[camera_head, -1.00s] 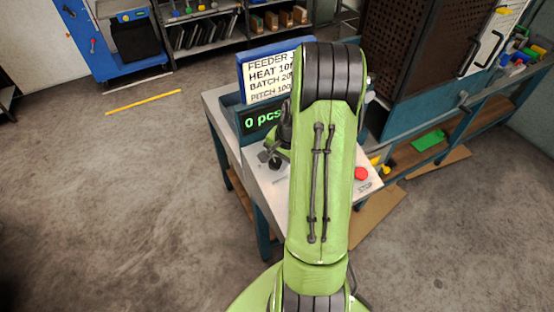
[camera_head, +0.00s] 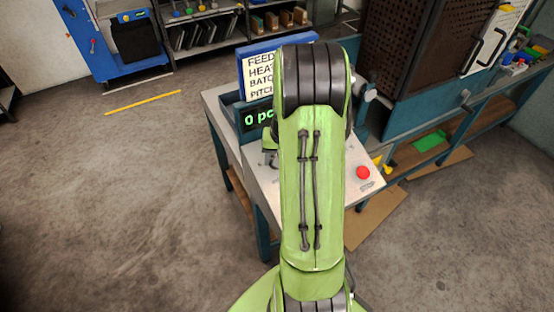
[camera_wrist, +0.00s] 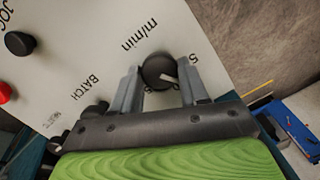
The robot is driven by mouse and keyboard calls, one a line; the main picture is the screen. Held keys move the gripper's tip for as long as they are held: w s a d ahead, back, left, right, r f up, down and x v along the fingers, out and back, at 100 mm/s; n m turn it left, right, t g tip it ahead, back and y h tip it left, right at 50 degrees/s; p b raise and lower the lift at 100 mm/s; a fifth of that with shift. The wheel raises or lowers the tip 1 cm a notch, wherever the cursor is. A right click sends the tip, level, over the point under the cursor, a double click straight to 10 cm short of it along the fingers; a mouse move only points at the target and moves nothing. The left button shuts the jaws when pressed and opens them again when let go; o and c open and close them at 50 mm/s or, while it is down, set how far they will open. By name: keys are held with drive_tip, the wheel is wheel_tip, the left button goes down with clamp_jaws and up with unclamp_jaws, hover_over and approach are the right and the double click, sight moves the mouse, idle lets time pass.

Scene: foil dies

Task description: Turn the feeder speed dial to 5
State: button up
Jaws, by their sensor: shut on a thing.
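The feeder speed dial is a round black knob (camera_wrist: 158,70) marked "m/min" in the wrist view. Its white pointer line points to the right side of the picture, near printed numbers that include a "5". My gripper (camera_wrist: 160,74) has one finger on each side of the knob and is shut on it. The fingers and gripper body partly cover the scale, so I cannot tell the exact setting. The light control panel (camera_head: 262,181) shows beside the arm.
A red button (camera_head: 363,172) sits on the panel to the right. A display (camera_head: 256,119) reads "0 pc", partly covered, below a partly covered sign (camera_head: 260,78). In the wrist view, another black knob (camera_wrist: 19,43) stands by "JOG". Open floor lies left.

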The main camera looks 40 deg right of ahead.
drive_tip(key=n+b, duration=0.1)
drive_tip(key=n, duration=0.4)
drive_tip(key=shift+a+h+b, duration=0.1)
drive_tip(key=shift+h+b, duration=0.25)
drive_tip(key=shift+h, duration=0.05)
drive_tip(key=shift+n, duration=0.4)
drive_tip(key=o, duration=1)
drive_tip(key=shift+o, duration=0.2)
drive_tip(key=shift+r, duration=0.1)
wheel_tip(320, 180, up, 16)
drive_tip(key=s+p, duration=0.2)
drive_tip(key=p, duration=0.1)
drive_tip(key=shift+a+f, duration=0.25)
drive_tip(key=shift+a, duration=0.1)
drive_tip(key=shift+s, duration=0.1)
